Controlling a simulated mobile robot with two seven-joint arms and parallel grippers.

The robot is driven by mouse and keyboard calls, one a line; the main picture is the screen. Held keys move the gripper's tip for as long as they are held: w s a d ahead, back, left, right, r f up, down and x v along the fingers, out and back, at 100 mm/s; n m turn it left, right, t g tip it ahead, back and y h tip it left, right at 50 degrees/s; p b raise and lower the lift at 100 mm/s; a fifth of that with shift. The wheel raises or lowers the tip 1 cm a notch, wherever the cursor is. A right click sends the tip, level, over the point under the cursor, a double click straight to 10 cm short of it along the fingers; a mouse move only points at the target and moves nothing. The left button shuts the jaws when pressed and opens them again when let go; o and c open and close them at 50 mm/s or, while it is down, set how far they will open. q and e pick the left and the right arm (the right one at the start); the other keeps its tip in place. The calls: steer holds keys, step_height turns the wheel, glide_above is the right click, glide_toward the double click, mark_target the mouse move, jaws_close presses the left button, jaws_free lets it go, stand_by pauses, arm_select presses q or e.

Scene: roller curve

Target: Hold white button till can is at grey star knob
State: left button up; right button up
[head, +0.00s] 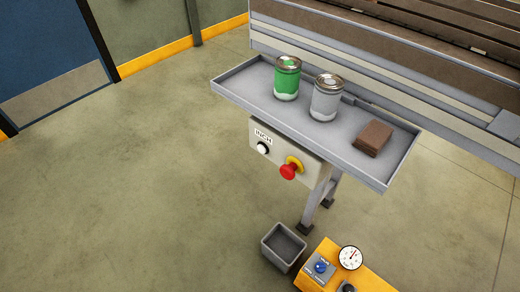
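A white round button (263,148) sits under an INCH label on a light control box (308,163) below a grey tray. A green can (287,78) and a grey-white can (327,97) stand upright, apart, on the tray (242,92). I see no can on the conveyor part in view. I cannot make out a grey star knob. Neither of my grippers is in view.
A red mushroom button (289,171) is beside the white one. A brown block (373,138) lies on the tray. Brown conveyor rollers (420,65) run behind. A grey bin (283,247) and a yellow unit (342,275) with a gauge stand below. The left floor is clear.

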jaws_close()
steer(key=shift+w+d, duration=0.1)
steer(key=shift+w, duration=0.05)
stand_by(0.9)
